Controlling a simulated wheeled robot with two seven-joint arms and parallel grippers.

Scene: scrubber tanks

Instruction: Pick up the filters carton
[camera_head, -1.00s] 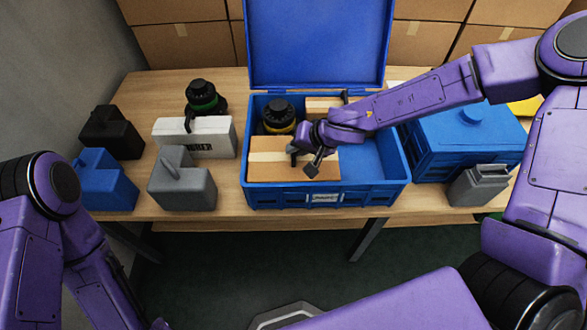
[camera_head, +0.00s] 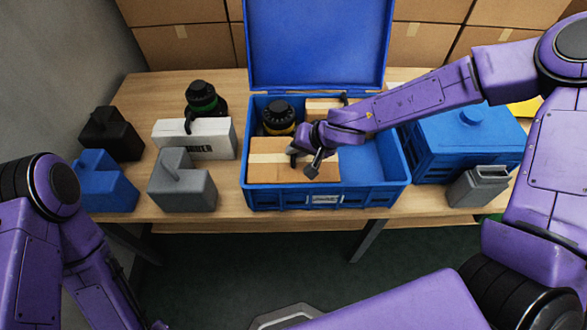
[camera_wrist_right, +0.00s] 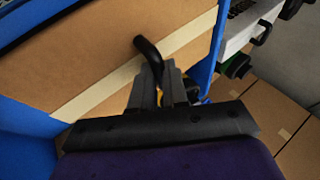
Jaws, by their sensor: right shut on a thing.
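The filters carton (camera_head: 272,173), a brown box with a pale tape strip, lies in the front left of the open blue crate (camera_head: 327,197). No label on it can be read. My right gripper (camera_head: 302,163) reaches down onto the carton's right part and is shut on it; the arm hides some of the top. In the right wrist view the carton (camera_wrist_right: 85,55) fills the upper left, with the gripper (camera_wrist_right: 160,85) against it. The carton still sits within the crate walls. My left gripper is out of view.
A black canister with a yellow band (camera_head: 278,117) and another carton (camera_head: 322,105) stand behind in the crate. The crate's raised lid (camera_head: 315,42) is behind them. A white case (camera_head: 207,138) and grey block (camera_head: 182,182) stand left; a blue box (camera_head: 465,140) stands right.

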